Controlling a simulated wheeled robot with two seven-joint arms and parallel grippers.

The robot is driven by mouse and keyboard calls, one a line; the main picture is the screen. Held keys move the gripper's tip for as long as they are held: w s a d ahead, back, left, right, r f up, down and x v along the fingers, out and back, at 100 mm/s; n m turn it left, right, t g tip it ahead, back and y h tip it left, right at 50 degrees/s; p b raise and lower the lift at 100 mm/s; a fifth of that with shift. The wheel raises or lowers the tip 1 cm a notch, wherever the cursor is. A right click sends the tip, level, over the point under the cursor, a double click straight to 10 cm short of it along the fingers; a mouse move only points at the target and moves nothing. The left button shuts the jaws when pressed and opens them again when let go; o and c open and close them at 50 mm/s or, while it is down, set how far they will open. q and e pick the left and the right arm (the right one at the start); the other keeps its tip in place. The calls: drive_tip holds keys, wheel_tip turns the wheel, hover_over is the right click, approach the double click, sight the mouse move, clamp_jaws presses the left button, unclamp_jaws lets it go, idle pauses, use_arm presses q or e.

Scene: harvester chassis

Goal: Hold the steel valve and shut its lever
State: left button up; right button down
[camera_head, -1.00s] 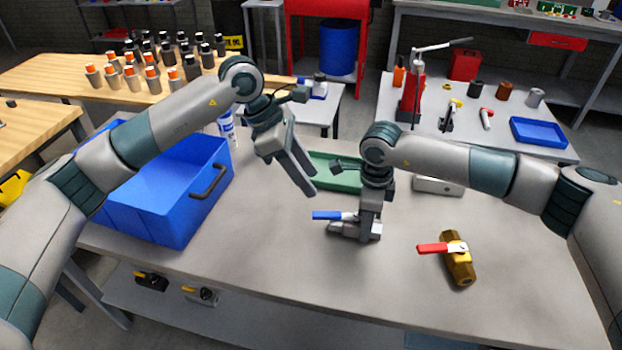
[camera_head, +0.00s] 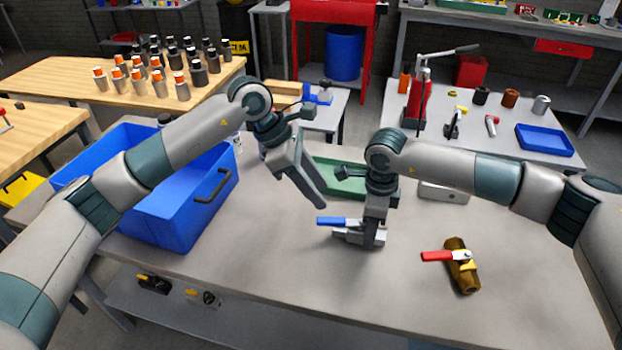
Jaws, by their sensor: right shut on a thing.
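The steel valve (camera_head: 345,236) lies on the workbench, with its blue lever (camera_head: 334,222) pointing to the left. My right gripper (camera_head: 374,240) reaches down over the valve's right part and is shut on its body, hiding some of it. The valve appears to rest at the bench top. My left gripper (camera_head: 318,200) hangs above and to the left of the blue lever, with its fingers pointing down and right. It appears apart from the lever. I cannot tell its finger gap from this angle.
A brass valve with a red lever (camera_head: 462,265) lies to the right on the bench (camera_head: 300,265). A blue crate (camera_head: 195,215) stands at the left. A green tray (camera_head: 335,178) lies behind the grippers. The bench front is clear.

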sight(341, 220)
use_arm(q)
drive_tip(key=x, duration=0.9)
clamp_jaws()
drive_tip(key=shift+s, duration=0.1)
